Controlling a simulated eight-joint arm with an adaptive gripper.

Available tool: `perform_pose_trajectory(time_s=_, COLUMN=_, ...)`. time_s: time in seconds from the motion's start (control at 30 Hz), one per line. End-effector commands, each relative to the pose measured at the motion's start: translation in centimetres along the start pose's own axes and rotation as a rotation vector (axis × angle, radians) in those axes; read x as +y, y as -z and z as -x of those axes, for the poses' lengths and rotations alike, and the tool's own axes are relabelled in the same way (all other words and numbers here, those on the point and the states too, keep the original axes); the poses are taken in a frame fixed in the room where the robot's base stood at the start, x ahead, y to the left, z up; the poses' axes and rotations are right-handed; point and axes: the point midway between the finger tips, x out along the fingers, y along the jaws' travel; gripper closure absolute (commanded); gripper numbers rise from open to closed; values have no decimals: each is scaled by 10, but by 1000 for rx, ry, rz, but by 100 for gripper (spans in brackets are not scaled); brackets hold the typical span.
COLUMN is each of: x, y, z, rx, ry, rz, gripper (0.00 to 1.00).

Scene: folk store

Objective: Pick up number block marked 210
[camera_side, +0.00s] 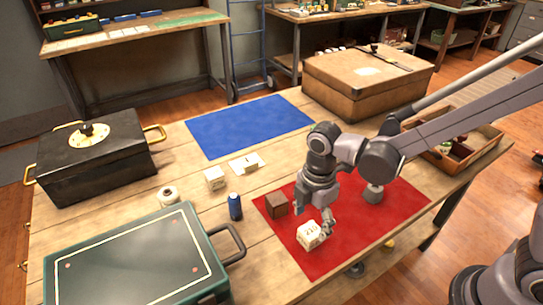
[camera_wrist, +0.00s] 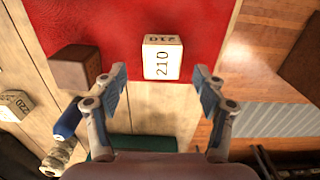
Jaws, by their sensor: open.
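The cream number block marked 210 (camera_side: 309,237) sits on the red mat (camera_side: 345,245), near its front left part. In the wrist view the block (camera_wrist: 161,63) shows the digits 210 on its face, with a gap to the finger on each side. My gripper (camera_side: 313,212) is just above the block in the side view, fingers pointing down. In the wrist view my gripper (camera_wrist: 159,76) is open and empty, its fingertips left and right of the block. I cannot tell how far the fingertips are above the mat.
A brown cube (camera_side: 277,203) is on the mat's left edge. A blue spool (camera_side: 235,206), another number block (camera_side: 215,177) and a white roll (camera_side: 168,196) stand left of it. A green case (camera_side: 135,262) is at front left. The blue mat (camera_side: 250,127) is clear.

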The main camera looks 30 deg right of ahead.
Motion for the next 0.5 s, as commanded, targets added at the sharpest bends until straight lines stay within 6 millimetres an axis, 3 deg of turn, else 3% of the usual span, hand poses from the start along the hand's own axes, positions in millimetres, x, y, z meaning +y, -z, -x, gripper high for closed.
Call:
perform_pose_trajectory(time_s=0.3, x=-2, y=0, z=-37, rx=0, ry=0, rz=0, gripper=29)
perform_pose_trajectory(time_s=0.5, x=-3, y=-1, z=-46, rx=1, ry=0, rz=0, gripper=29)
